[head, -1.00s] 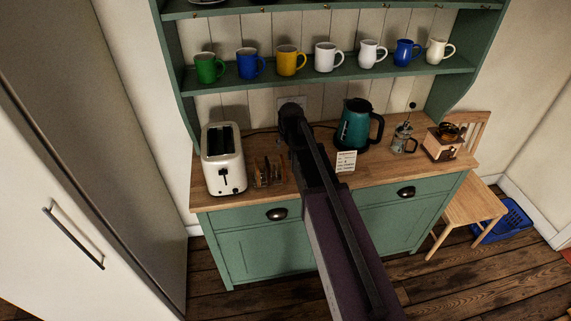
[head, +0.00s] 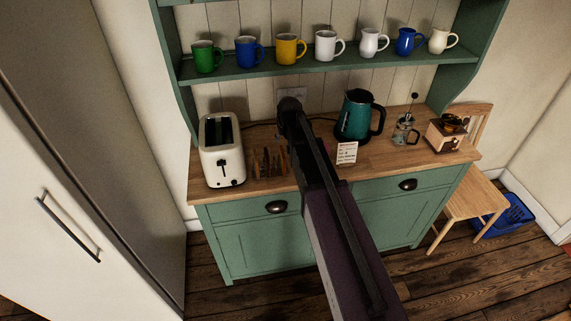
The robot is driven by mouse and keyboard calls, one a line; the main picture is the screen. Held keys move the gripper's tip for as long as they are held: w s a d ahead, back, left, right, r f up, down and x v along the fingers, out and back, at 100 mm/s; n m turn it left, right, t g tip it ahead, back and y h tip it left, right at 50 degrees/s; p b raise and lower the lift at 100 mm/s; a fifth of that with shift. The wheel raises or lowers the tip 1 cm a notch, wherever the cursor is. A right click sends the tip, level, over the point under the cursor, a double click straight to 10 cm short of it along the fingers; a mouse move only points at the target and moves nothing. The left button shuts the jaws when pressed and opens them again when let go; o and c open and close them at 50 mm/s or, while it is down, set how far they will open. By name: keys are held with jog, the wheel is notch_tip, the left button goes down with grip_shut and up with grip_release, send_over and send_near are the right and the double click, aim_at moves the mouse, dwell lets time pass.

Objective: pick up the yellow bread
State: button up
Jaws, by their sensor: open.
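A small toast rack (head: 257,166) stands on the wooden worktop, just right of the toaster. It holds brown bread slices (head: 270,162), which are small and dark in this view. I cannot make out which slice, if any, is yellow. My arm reaches from the bottom of the picture up over the worktop, and its far visible end is a dark rounded joint right of the rack. My gripper's fingers do not show; they may be hidden behind the arm.
On the green dresser's worktop (head: 375,165) stand a white toaster (head: 222,166), a teal kettle (head: 353,118), a small card (head: 346,153), a glass press (head: 404,131) and a coffee grinder (head: 446,134). Several mugs line the shelf above (head: 350,62). A chair (head: 466,196) is at right.

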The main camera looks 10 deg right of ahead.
aim_at(282, 152)
jog(key=shift+b+x, duration=2.05)
jog(key=shift+x, duration=0.5)
jog(key=f+b, duration=0.3)
jog(key=shift+w+a+f, duration=0.25)
jog(key=shift+w, duration=0.05)
jog(key=shift+b+x, duration=0.85)
jog(key=shift+b, duration=0.15)
jog(key=shift+f, duration=0.2)
jog(key=c, duration=0.8)
